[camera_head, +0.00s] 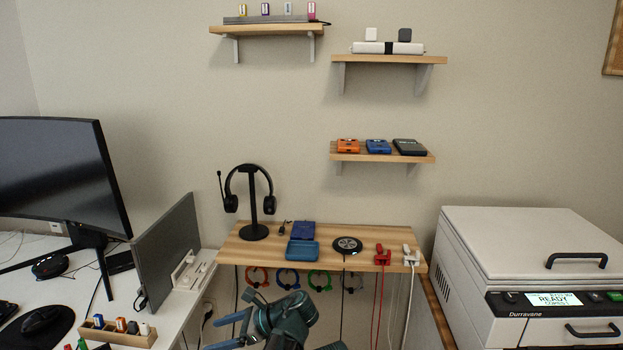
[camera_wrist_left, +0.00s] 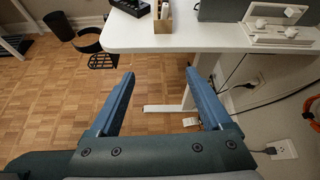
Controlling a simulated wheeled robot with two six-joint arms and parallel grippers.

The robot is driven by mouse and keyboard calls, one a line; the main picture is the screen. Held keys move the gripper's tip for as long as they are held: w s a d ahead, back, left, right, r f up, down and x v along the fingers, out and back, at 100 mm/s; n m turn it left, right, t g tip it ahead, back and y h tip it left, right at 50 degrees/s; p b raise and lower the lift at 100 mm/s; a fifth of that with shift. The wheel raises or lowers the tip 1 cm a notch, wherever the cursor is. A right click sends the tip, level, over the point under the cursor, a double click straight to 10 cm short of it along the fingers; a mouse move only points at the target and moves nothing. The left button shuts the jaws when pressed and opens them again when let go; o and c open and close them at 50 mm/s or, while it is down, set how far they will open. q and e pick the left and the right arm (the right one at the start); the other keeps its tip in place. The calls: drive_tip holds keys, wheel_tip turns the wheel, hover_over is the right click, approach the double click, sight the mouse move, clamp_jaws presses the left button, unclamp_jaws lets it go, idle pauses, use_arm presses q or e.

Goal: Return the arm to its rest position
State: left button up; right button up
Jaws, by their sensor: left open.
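My left gripper (camera_head: 214,334) is at the bottom of the head view, in front of the wooden standing desk top and right of the white desk. In the left wrist view my left gripper (camera_wrist_left: 158,74) has its two blue fingers wide apart with nothing between them. The parquet floor and the edge of the white desk (camera_wrist_left: 180,38) show beyond the fingers. My left arm (camera_head: 285,318) is bent below the front edge of the wooden top (camera_head: 240,255). My right gripper is not in view.
The wooden top holds a headphone stand (camera_head: 254,208), a blue open case (camera_head: 302,250) and a round black charger (camera_head: 347,245). Coloured rings (camera_head: 288,278) and cables hang under its front edge. A monitor (camera_head: 60,175) stands left; a white machine (camera_head: 530,280) stands right.

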use_arm(q)
drive_tip(key=s+d+f+n+h, duration=0.5)
drive_tip(key=s+f+n+h, duration=0.65)
drive_tip(key=n, duration=0.65)
drive_tip(key=s+d+r+m+p, duration=0.2)
drive_tip(key=d+r+p, duration=0.3)
drive_tip(key=r+p, duration=0.4)
drive_tip(key=s+d+r+m+g+p, duration=0.1)
drive_tip(key=d+r+p, duration=0.5)
drive_tip(key=r+p, duration=0.3)
drive_tip(key=shift+s+r+m+p, duration=0.15)
drive_tip(key=shift+s+m+p, duration=0.25)
drive_tip(key=shift+p, duration=0.05)
